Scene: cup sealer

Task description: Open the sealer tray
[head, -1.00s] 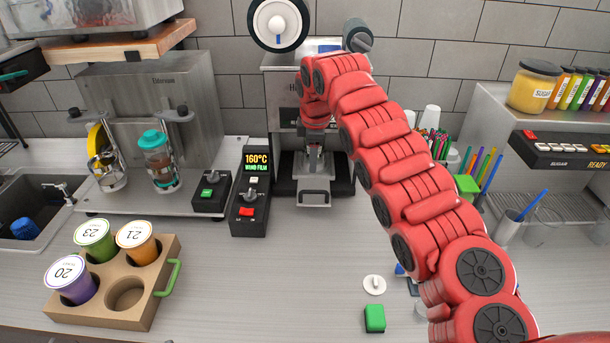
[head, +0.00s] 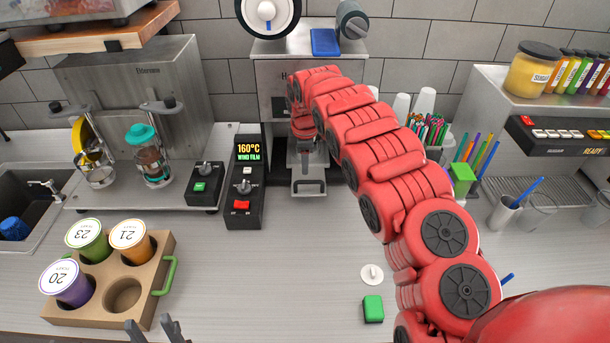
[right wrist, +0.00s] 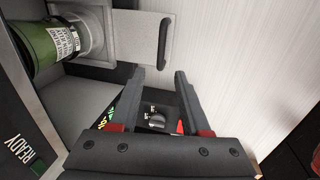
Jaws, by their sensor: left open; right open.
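The cup sealer stands at the back middle, its grey front (head: 272,85) partly hidden by my right arm. Its metal tray (head: 306,172) juts out low at the front, with a dark-edged handle (head: 308,188). The right wrist view shows the tray (right wrist: 135,38) and its handle (right wrist: 165,42) just beyond my right gripper (right wrist: 159,74). That gripper is open, its fingers apart with nothing between them. A green labelled cup (right wrist: 30,45) sits at the tray's inner end. My left gripper (head: 154,328) is open and empty at the bottom edge, by the cup carrier.
A control box (head: 244,190) reading 160°C stands left of the tray. A cardboard carrier (head: 160,255) holds three lidded cups. A green block (head: 373,308) and a white round piece (head: 372,275) lie on the counter. The counter in front of the tray is clear.

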